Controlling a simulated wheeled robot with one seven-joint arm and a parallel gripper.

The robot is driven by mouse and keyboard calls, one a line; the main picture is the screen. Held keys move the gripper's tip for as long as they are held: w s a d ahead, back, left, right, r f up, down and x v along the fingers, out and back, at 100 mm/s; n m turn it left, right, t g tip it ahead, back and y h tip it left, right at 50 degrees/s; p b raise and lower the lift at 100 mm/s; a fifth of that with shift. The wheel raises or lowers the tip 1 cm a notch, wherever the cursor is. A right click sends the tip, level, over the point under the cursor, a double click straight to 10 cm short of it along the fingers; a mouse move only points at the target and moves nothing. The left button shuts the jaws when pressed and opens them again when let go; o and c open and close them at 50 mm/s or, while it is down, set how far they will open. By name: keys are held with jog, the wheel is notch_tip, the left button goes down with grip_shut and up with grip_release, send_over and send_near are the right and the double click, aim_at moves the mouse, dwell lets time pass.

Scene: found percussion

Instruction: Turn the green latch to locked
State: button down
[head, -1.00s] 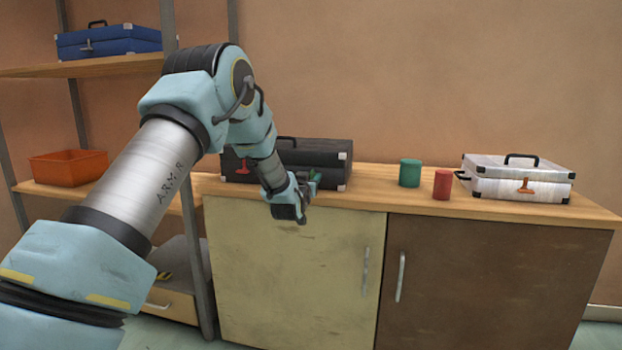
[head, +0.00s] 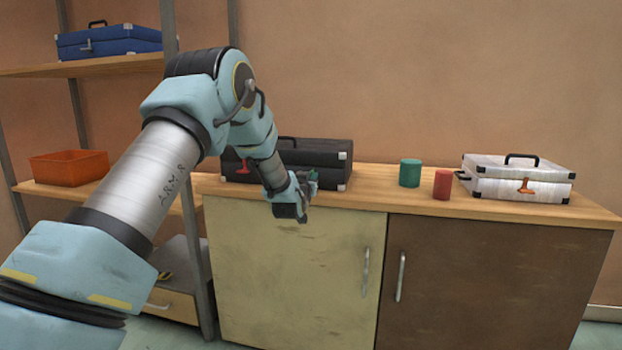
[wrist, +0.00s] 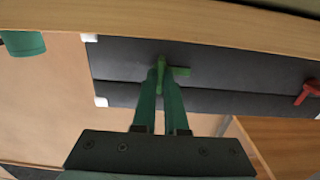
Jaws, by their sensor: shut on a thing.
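The black case (head: 328,160) stands on the left part of the wooden counter. In the wrist view its front (wrist: 215,75) shows upside down, with the green latch (wrist: 177,71) and a red latch (wrist: 308,91). My gripper (wrist: 160,72) is at the green latch, its two green fingers close together and shut on it. In the head view my gripper (head: 302,190) is at the case's front, and the green latch is mostly hidden.
A green can (head: 410,173), a red can (head: 442,185) and a white case (head: 519,179) with an orange latch stand to the right on the counter (head: 392,200). Shelves at left hold a blue case (head: 108,41) and an orange bin (head: 68,167).

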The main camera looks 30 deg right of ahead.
jog(key=shift+f+m+b, duration=0.1)
jog(key=shift+m+b, duration=0.2)
jog(key=m+b, duration=0.2)
jog(key=m, duration=0.1)
jog(key=shift+s+d+m, duration=0.1)
jog(key=shift+d+m, duration=0.05)
jog(key=shift+m, duration=0.25)
jog(key=m+b, duration=0.2)
jog(key=m, duration=0.2)
jog(key=shift+f, duration=0.1)
jog(key=m+b, duration=0.1)
jog(key=m, duration=0.4)
jog(key=shift+s+f+b, duration=0.1)
jog(key=shift+b, duration=0.3)
jog(key=shift+m+b, duration=0.7)
jog(key=shift+m, duration=1.5)
jog(key=c, duration=1)
grip_release()
jog(key=shift+o, duration=0.2)
